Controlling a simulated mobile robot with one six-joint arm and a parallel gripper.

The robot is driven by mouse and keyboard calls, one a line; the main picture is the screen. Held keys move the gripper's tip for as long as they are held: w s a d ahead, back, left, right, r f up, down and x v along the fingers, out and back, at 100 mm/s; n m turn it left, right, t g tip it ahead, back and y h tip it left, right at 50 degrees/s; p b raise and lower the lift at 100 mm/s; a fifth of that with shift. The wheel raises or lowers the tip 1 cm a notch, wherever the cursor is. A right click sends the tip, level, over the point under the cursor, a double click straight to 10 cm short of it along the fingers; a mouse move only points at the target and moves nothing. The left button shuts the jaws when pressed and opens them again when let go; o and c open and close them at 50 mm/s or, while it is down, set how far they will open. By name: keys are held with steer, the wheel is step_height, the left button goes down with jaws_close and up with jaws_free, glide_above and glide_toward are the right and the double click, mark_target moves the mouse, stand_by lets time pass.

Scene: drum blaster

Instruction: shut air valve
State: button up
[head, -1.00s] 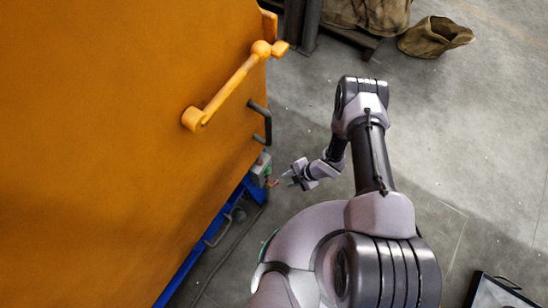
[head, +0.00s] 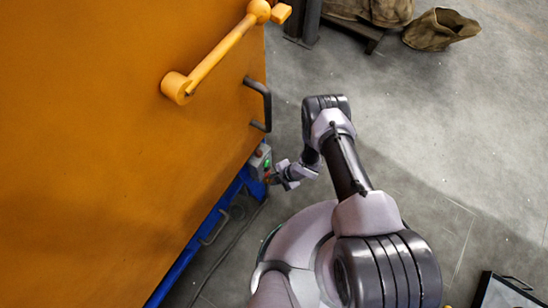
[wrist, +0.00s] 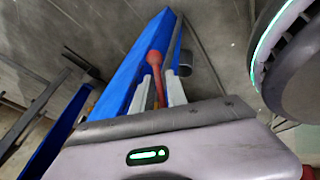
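A red lever with a rounded end (wrist: 155,65), seemingly the air valve's handle, shows in the wrist view against a blue beam. My gripper (wrist: 160,90) has its two pale fingers apart, one on each side of the lever. Whether either finger touches it is too small to tell. The valve's body and the lever are mostly hidden there.
A large orange cabinet door (head: 110,120) with a long orange lever (head: 215,58) and a black handle (head: 266,105) fills the left. The blue frame (head: 190,250) runs below it. Brown sacks (head: 440,28) lie at the back. The grey floor to the right is mostly clear.

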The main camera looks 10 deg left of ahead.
jaws_close()
stand_by(1.1)
